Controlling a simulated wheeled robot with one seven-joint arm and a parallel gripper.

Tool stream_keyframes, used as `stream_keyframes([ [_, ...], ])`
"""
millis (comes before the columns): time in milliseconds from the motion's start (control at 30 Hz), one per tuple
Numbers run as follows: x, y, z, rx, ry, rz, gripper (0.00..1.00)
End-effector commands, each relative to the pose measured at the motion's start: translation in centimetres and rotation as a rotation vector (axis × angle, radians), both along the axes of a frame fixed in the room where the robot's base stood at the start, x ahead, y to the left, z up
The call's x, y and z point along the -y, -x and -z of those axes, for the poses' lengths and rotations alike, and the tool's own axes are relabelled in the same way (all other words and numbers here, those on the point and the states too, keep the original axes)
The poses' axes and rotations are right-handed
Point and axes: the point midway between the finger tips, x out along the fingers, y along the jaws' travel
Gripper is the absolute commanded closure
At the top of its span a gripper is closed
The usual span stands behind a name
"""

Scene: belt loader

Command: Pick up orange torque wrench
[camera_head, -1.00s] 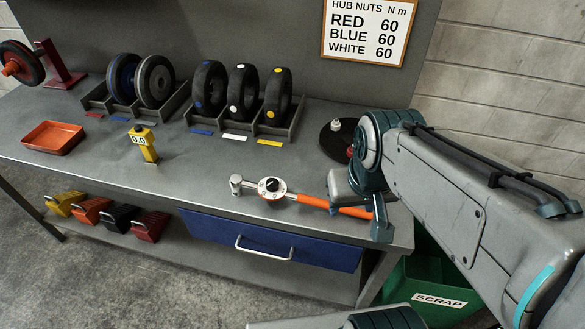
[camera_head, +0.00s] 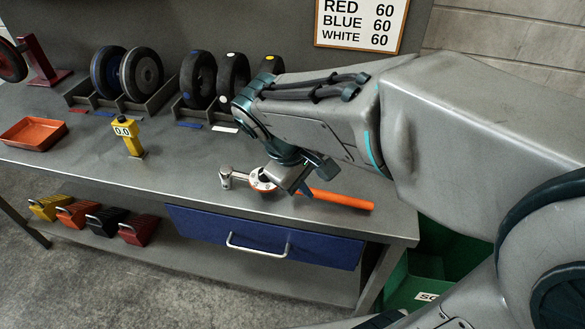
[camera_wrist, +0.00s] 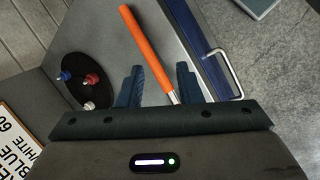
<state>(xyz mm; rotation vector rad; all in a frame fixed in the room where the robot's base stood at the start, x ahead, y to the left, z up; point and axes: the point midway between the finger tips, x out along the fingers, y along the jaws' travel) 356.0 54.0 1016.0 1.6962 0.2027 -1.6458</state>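The orange torque wrench lies on the grey bench in the head view, its orange handle (camera_head: 342,200) pointing right and its metal head to the left. My gripper (camera_head: 305,186) is over the wrench's middle and hides part of the dial and shaft. In the wrist view the wrench (camera_wrist: 147,48) runs lengthwise up the picture, and its shaft passes between the two fingers of my gripper (camera_wrist: 160,68). The fingers are apart, with a gap on each side of the shaft. I cannot tell how far above the bench the fingertips are.
A yellow gauge (camera_head: 128,135) and an orange tray (camera_head: 33,134) stand left on the bench. Wheels in racks (camera_head: 142,70) line the back. A dark disc with coloured nuts (camera_wrist: 83,78) shows in the wrist view. A blue drawer (camera_head: 265,237) is below the front edge.

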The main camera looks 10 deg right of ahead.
Motion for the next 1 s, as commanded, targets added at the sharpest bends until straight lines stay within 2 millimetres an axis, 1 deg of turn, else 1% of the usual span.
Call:
stream_keyframes([
  [33,-1.6,-1.1,1.9,-0.016,0.064,-0.083,0.68],
  [100,-3.2,-2.3,2.4,-0.025,0.144,-0.175,0.68],
  [200,-5.2,-3.6,2.7,-0.028,0.227,-0.269,0.68],
  [333,-6.4,-4.3,2.9,-0.027,0.281,-0.326,0.68],
  [467,-5.8,-4.9,3.8,-0.027,0.292,-0.333,0.68],
  [700,-3.1,-6.2,7.6,-0.028,0.29,-0.331,0.68],
  [800,-2.3,-6.6,8.6,-0.027,0.289,-0.33,0.68],
  [1000,-1.6,-7.0,9.6,-0.026,0.288,-0.331,0.68],
])
